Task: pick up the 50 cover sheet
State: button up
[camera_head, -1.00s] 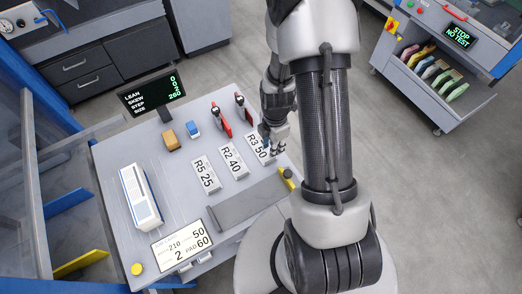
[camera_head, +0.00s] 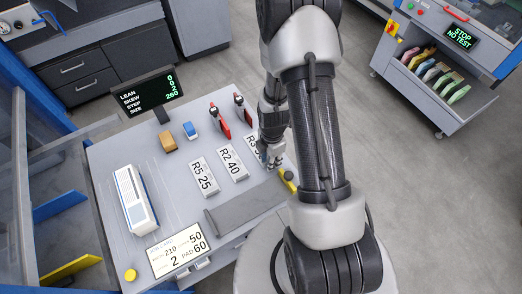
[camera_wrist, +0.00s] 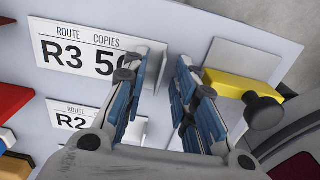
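The 50 cover sheet is the white card printed "R3 50" (camera_wrist: 75,52), lying on the grey bench top. In the head view my gripper partly covers the card (camera_head: 250,142). My gripper (camera_wrist: 158,82) is open, with bench surface showing between its blue-sided fingers. In the wrist view the left finger overlaps the card's right end and hides part of the "50". The right finger is beyond that end. I cannot tell whether either finger touches the card. In the head view the gripper (camera_head: 271,162) is low over the bench's right side.
The R2 40 card (camera_head: 232,162) and R5 25 card (camera_head: 204,177) lie to the left. A yellow piece with a black knob (camera_wrist: 262,108) is close to the right finger.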

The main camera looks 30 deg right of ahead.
grip_shut()
dwell(0.3)
